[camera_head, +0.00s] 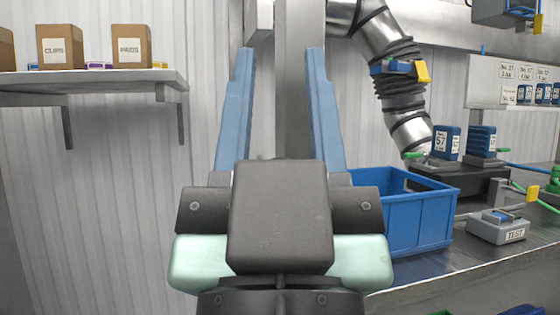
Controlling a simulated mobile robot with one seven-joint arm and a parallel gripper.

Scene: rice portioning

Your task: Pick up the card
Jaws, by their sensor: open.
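My gripper (279,52) fills the middle of the view, seen from behind. Its two long blue fingers point up and away, spread wide apart with nothing held between them. I cannot make out for certain which thing is the card. Several small white labelled cards (507,71) show on a pale board at the far right, well away from my gripper. The space right behind my gripper's dark body is hidden.
A blue crate (420,222) stands on the grey counter (440,285) at right. A ribbed metal duct (385,40) hangs above. A shelf (90,76) with cardboard boxes (60,46) is at left.

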